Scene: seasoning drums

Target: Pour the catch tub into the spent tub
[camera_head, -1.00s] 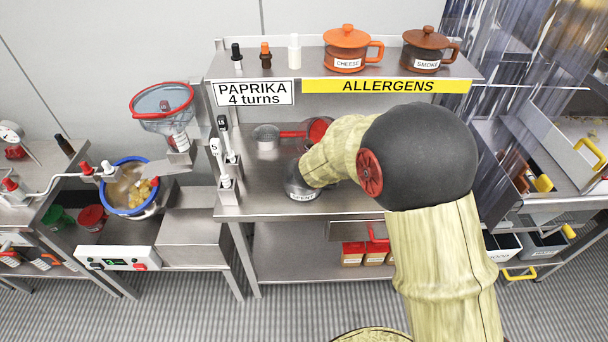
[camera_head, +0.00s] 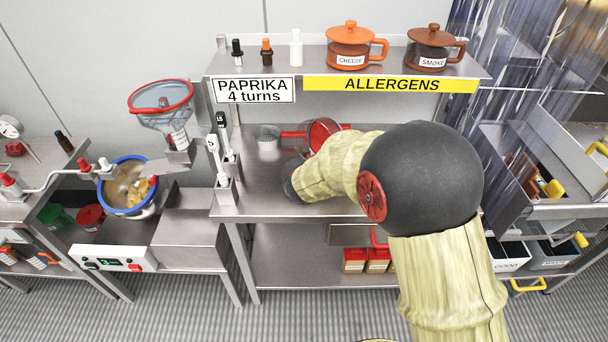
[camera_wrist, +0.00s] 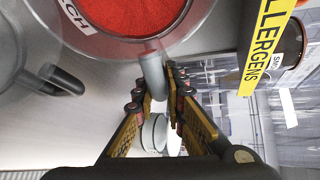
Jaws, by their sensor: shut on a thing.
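The catch tub (camera_wrist: 140,45) fills the top of the wrist view, a clear round tub with red powder inside and a label partly cut off, reading "CH". My gripper (camera_wrist: 160,85) is shut on its grey handle. In the head view the catch tub (camera_head: 322,131) shows red above my wrist, over the back of the steel bench; its exact tilt is hard to tell. A greyish tub with a dark handle (camera_wrist: 62,79) at the wrist view's left is probably the spent tub.
White-topped dispensers (camera_head: 217,155) stand at the bench's left. The shelf above, with the yellow allergens strip (camera_head: 390,85), holds an orange cheese pot (camera_head: 348,47) and a brown smoke pot (camera_head: 430,50).

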